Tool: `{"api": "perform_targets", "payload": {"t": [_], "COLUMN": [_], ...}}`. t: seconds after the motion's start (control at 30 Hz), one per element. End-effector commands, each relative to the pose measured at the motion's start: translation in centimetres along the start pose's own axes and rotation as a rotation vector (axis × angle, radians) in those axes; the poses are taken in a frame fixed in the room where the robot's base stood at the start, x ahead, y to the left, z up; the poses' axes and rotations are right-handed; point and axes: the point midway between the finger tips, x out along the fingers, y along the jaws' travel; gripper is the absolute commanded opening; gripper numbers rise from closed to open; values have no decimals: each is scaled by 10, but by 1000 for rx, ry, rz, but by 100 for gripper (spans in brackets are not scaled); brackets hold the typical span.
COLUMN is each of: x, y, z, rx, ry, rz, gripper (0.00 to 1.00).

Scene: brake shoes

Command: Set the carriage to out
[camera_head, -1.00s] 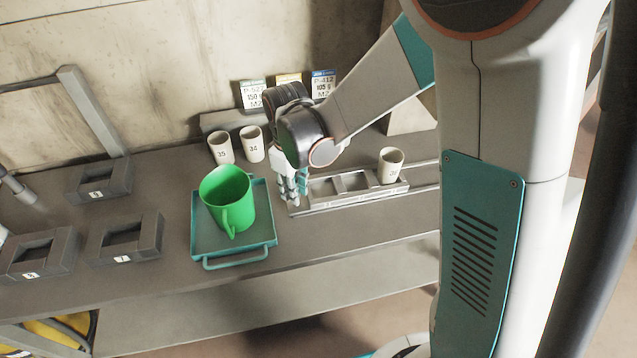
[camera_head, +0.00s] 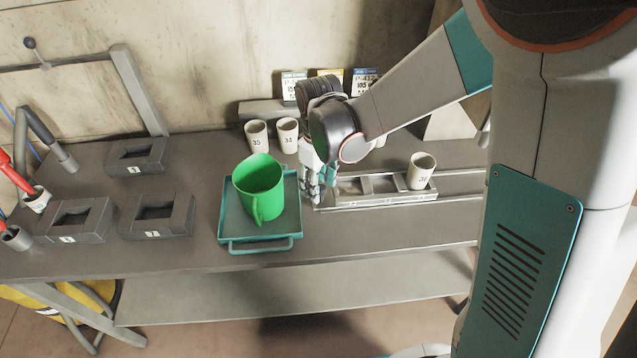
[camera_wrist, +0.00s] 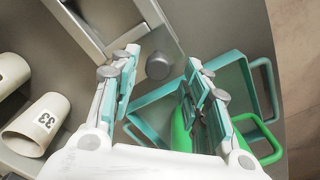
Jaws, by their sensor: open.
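The carriage (camera_head: 350,201) is a grey slotted block on rails at the right of the bench. A white cup (camera_head: 421,171) stands in its right-hand compartment; the compartments left of it look empty. In the wrist view, the carriage (camera_wrist: 101,24) is at the top left, with a round grey knob (camera_wrist: 159,66) beside its end. My gripper (camera_head: 318,192) is at the carriage's left end, pointing down. In the wrist view my gripper (camera_wrist: 163,76) is open, its fingers on either side of the knob. I cannot tell whether they touch it.
A teal tray (camera_head: 232,229) holding a green mug (camera_head: 259,187) stands close to my gripper's left. Two white cups (camera_head: 257,135) (camera_head: 287,135) stand behind. Grey square holders (camera_head: 157,222) are farther left. Label cards (camera_head: 365,82) stand at the back.

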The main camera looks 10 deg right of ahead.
Motion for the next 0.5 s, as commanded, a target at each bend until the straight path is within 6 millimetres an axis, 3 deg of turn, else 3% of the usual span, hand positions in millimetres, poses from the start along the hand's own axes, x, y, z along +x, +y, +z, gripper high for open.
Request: {"api": "perform_targets", "payload": {"t": [0.5], "x": [-91], "y": [0], "z": [0], "rx": [-1], "ry": [1], "rz": [-1], "gripper": [43]}}
